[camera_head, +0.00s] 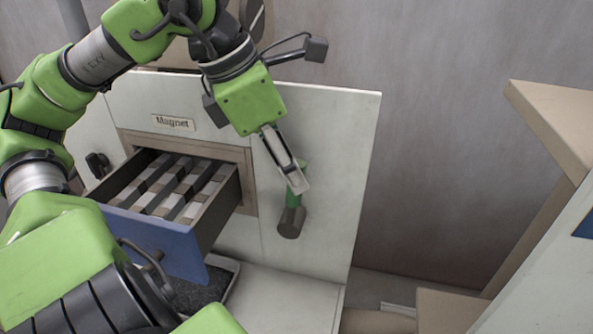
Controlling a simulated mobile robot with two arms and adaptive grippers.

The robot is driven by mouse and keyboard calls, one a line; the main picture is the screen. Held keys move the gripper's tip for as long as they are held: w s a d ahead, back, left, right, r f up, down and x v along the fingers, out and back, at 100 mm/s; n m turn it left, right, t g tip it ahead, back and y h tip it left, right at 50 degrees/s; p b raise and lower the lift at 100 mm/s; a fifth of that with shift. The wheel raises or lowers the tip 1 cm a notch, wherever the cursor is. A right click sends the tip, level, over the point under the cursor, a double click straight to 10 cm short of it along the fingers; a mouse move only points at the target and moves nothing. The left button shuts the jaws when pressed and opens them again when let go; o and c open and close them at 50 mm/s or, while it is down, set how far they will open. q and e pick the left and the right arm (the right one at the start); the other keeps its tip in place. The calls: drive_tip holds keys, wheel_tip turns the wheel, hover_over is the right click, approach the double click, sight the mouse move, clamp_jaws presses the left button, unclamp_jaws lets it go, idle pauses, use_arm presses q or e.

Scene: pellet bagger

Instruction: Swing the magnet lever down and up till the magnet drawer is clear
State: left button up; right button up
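The magnet drawer (160,240) has a blue front and stands pulled out of the white panel under the "Magnet" label (173,123). Several dark bars (180,185) with pale and brownish patches lie across it. The magnet lever (293,198), a green shaft with a dark grey cylindrical end (290,223), hangs downward on the panel right of the drawer. My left gripper (297,182) is at the lever's upper part, its fingers overlapping the shaft. The fingers hide part of the lever, and I cannot tell whether they touch or grip it. My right gripper is not in view.
A dark tray (200,292) with a light rim sits below the drawer. A black knob (97,164) is on the panel left of the drawer. The wall right of the panel (450,130) is bare. A tan-edged structure (555,125) stands at the far right.

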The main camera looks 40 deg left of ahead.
sight(296, 208)
use_arm(q)
drive_tip(key=shift+x, duration=1.65)
drive_tip(key=shift+d, duration=0.1)
clamp_jaws()
